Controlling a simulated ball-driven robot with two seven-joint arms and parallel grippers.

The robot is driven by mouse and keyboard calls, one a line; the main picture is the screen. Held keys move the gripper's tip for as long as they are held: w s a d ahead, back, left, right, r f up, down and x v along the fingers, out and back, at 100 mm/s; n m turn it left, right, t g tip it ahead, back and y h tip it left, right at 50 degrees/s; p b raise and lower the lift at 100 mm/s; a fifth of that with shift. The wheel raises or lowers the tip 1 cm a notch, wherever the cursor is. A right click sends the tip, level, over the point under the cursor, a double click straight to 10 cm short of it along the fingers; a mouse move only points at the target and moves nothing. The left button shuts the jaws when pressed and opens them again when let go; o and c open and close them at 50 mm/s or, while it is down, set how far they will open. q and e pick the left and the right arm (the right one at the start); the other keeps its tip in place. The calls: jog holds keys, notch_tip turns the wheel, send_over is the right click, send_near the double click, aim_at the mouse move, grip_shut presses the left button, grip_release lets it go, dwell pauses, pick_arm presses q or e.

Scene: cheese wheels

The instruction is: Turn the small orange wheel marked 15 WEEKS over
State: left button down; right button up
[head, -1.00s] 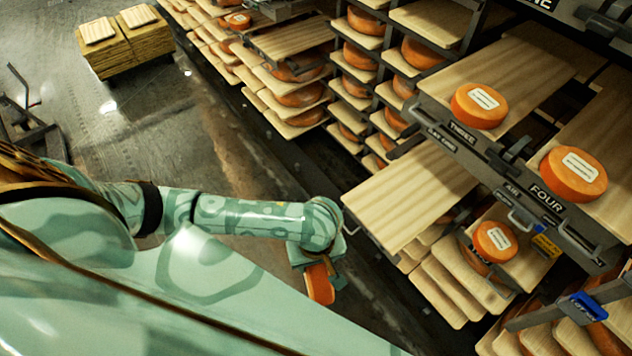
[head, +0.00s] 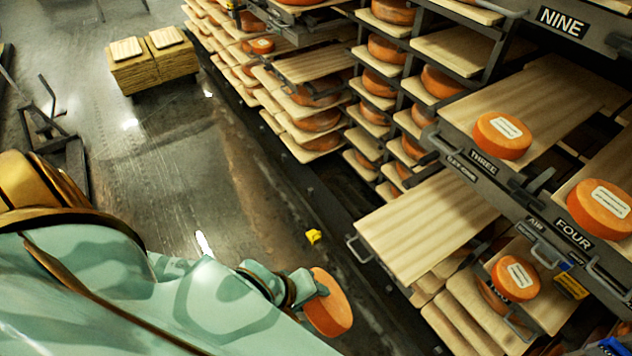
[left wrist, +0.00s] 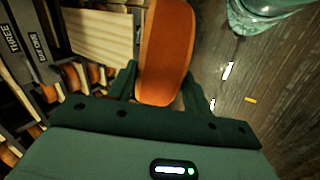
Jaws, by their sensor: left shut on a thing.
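A small orange wheel (head: 332,305) is held in the air beside the racks, at the lower middle of the head view. Its broad face shows plain orange there, with no label visible. My left gripper (head: 312,288) is shut on it. In the left wrist view the wheel (left wrist: 165,48) stands nearly edge-on between the two dark green fingers (left wrist: 158,85). The 15 WEEKS mark cannot be seen on it. My right gripper is not in view.
Labelled orange wheels lie on the boards marked THREE (head: 502,136) and FOUR (head: 600,206), and another lies on a lower board (head: 515,278). A bare board (head: 430,225) juts out near the held wheel. A small yellow thing (head: 313,236) lies on the floor. Open floor is at left.

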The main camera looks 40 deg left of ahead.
pick_arm(q)
jog(key=shift+s+a+f+t+h+b, duration=0.15)
jog(key=shift+s+f+t+h+b, duration=0.2)
jog(key=shift+t+b, duration=0.6)
jog(key=shift+s+a+f+t+h+b, duration=0.2)
jog(key=shift+f+t+h+b, duration=0.2)
jog(key=shift+b, duration=1)
jog(key=shift+s+a+f+t+h+b, duration=0.3)
jog(key=shift+f+t+h+b, duration=0.75)
jog(key=shift+b, duration=2.4)
jog(key=shift+s+a+f+t+h+b, duration=0.1)
jog(key=shift+s+f+t+h+b, duration=0.35)
jog(key=shift+t+b, duration=2)
jog(key=shift+s+a+f+t+h+b, duration=0.2)
jog(key=shift+f+h+b, duration=0.7)
jog(key=shift+b, duration=3.5)
